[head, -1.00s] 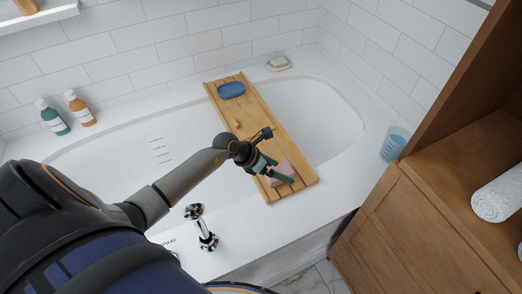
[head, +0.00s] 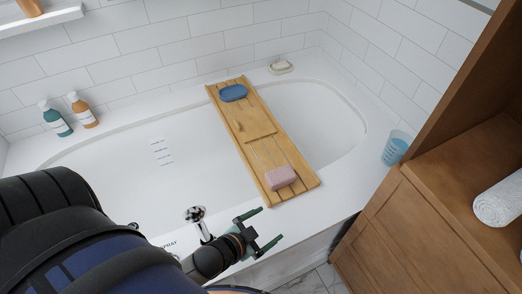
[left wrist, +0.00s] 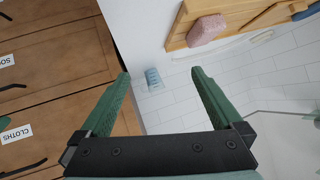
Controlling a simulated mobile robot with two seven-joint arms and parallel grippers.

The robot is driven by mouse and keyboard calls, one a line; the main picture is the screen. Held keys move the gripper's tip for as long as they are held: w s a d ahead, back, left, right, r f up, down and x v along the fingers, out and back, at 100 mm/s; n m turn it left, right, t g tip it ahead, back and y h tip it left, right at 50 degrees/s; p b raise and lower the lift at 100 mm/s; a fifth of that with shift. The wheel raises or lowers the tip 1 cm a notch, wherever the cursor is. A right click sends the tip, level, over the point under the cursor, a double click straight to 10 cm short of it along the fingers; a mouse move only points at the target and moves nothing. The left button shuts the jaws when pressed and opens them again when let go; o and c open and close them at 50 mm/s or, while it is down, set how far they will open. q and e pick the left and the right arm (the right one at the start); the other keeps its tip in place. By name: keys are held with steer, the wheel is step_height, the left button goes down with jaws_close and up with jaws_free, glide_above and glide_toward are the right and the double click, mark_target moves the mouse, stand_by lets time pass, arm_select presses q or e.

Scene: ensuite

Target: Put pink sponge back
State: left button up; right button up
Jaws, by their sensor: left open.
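The pink sponge (head: 281,177) lies on the near end of the wooden bath tray (head: 241,118), which spans the tub. It also shows near the top of the left wrist view (left wrist: 207,30), on the tray's end. My left gripper (head: 271,229) is open and empty, beside the tub's near rim, a short way from the sponge and not touching it. In the left wrist view its two green fingers (left wrist: 160,85) are spread with nothing between them.
A blue oval dish (head: 232,92) sits at the tray's far end. A chrome tap (head: 196,216) stands on the near rim. A blue cup (head: 395,148) stands on the right rim by the wooden cabinet (head: 400,230). Two bottles (head: 82,110) stand at the far left.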

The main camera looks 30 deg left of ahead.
arm_select(q)
steer(key=s+n, duration=0.1)
steer(key=s+d+f+n+g, duration=0.1)
steer(key=s, duration=0.1)
steer(key=s+d+f+n+g, duration=0.1)
steer(key=shift+s+f+h, duration=0.2)
steer(key=shift+s+h, duration=0.1)
steer(key=shift+s, duration=0.05)
steer(key=shift+r, duration=0.1)
step_height(320, 180, up, 4)
steer(key=p, duration=0.4)
steer(key=shift+r, duration=0.1)
